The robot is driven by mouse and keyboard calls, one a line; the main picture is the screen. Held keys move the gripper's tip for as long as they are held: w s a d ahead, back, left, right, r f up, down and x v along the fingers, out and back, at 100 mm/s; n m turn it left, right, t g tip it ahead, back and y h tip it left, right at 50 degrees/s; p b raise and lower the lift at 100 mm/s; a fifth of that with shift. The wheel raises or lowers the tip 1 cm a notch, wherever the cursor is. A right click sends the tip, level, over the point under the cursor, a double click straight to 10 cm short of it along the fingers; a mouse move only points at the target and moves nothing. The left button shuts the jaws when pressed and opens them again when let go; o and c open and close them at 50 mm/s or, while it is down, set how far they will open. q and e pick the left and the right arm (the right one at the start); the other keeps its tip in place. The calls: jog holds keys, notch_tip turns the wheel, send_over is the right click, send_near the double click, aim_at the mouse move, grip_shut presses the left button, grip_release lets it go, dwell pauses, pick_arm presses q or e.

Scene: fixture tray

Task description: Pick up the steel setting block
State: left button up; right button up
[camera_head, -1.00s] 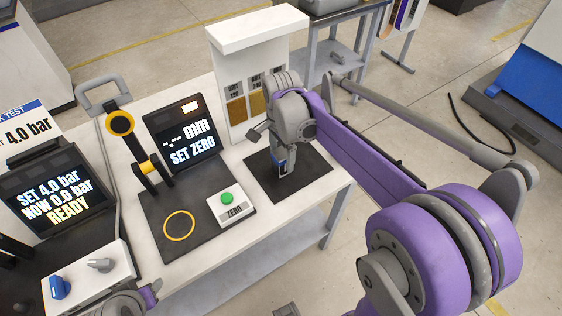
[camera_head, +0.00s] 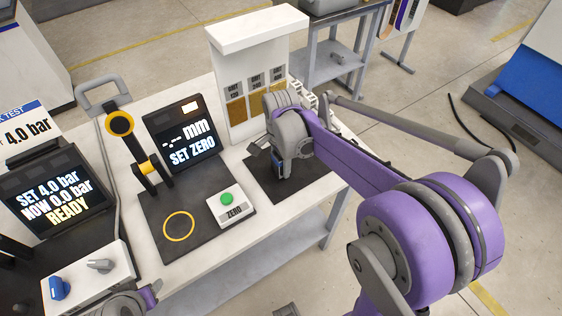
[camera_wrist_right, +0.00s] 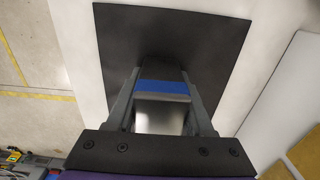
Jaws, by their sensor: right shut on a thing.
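The steel setting block (camera_wrist_right: 160,117), bright metal with a blue band, sits between the two fingers of my right gripper (camera_wrist_right: 162,100) in the right wrist view. The gripper is shut on it. In the head view my right gripper (camera_head: 280,164) points down over the dark mat (camera_head: 262,181), and only a small blue and metal part of the block (camera_head: 280,171) shows. I cannot tell how far the block is above the mat. My left gripper's fingers do not show; only a bit of my left arm is at the bottom left.
A ZERO box with a green button (camera_head: 227,198) is left of the mat, near a SET ZERO display (camera_head: 188,142) and a yellow ring mark (camera_head: 179,226). The table's right front edge is close.

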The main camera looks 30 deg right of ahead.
grip_shut()
jog(key=shift+r, duration=0.1)
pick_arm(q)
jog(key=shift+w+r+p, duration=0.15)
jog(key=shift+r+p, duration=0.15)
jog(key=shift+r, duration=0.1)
pick_arm(e)
notch_tip(320, 180, up, 10)
jog(key=shift+f, duration=0.1)
dwell(0.6)
